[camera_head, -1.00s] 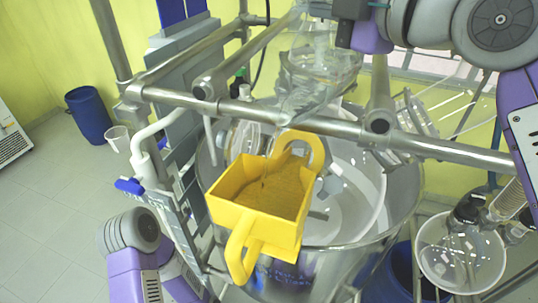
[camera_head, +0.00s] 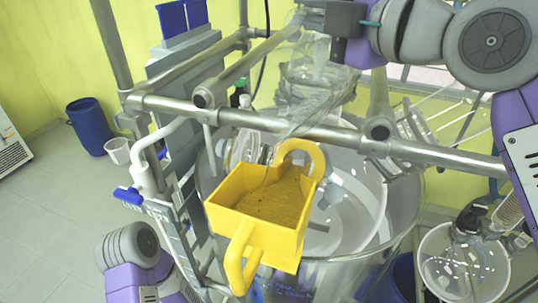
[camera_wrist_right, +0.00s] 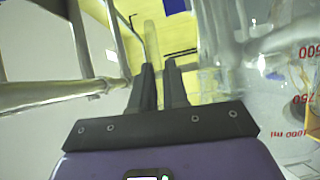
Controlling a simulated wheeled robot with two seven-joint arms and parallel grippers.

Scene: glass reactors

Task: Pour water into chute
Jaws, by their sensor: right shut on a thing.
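The yellow chute (camera_head: 262,205), a square funnel with a loop handle, sits over the large vessel's opening. A clear glass beaker (camera_head: 308,85) hangs tilted above its back side, its lip towards the chute. My right gripper (camera_head: 318,18) is at the beaker's top and shut on it; the exact grip point is hard to see. In the right wrist view my fingers (camera_wrist_right: 160,68) are close together, with the beaker's graduated wall (camera_wrist_right: 290,95) at the right. Water is hard to tell from the glass. Only a link of my left arm shows; its gripper is out of view.
A metal rail (camera_head: 300,130) crosses in front of the beaker, close to it. The wide glass vessel (camera_head: 385,215) stands below. A clear flask (camera_head: 462,262) is at the lower right. A blue barrel (camera_head: 88,127) stands on open floor at the left.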

